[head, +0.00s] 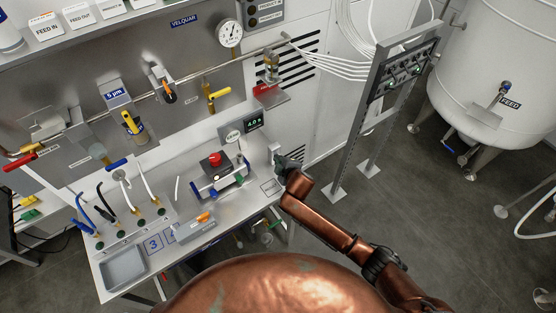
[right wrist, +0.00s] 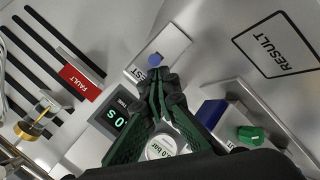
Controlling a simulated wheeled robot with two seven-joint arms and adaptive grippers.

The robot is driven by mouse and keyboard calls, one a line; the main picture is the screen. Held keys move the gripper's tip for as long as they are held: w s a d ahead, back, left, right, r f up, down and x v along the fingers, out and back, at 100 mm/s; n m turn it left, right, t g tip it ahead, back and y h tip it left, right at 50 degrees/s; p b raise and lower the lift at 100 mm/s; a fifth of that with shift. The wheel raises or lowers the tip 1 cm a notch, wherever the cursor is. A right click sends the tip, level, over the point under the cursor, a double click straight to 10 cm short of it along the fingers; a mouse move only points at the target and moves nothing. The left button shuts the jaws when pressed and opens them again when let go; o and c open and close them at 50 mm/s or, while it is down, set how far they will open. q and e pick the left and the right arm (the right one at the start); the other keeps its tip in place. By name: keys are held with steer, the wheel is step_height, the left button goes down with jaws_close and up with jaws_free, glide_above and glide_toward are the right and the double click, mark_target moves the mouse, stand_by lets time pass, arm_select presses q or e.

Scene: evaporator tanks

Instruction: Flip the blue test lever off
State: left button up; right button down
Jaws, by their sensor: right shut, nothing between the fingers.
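The blue test lever (right wrist: 155,60) shows its rounded blue tip in the right wrist view, on a pale plate (right wrist: 172,47) with a partly hidden label ending in "EST". My right gripper (right wrist: 173,82) is shut and empty, its dark green fingers together just below the blue tip in the picture; I cannot tell whether they touch it. In the head view my right gripper (head: 283,166) is at the right end of the steel bench, and the lever is too small or hidden to make out. My left gripper is not in view.
Close by are a timer display (right wrist: 115,120), a round bar gauge (right wrist: 162,148), a red FAULT label (right wrist: 80,82), a green knob (right wrist: 250,135) and a RESULT outline (right wrist: 277,44). A device with a red button (head: 215,160) stands on the bench left of the gripper.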

steer(key=shift+s+d+f+b, duration=0.1)
steer(key=shift+f+b, duration=0.1)
steer(key=shift+b, duration=0.2)
steer(key=shift+t, duration=0.3)
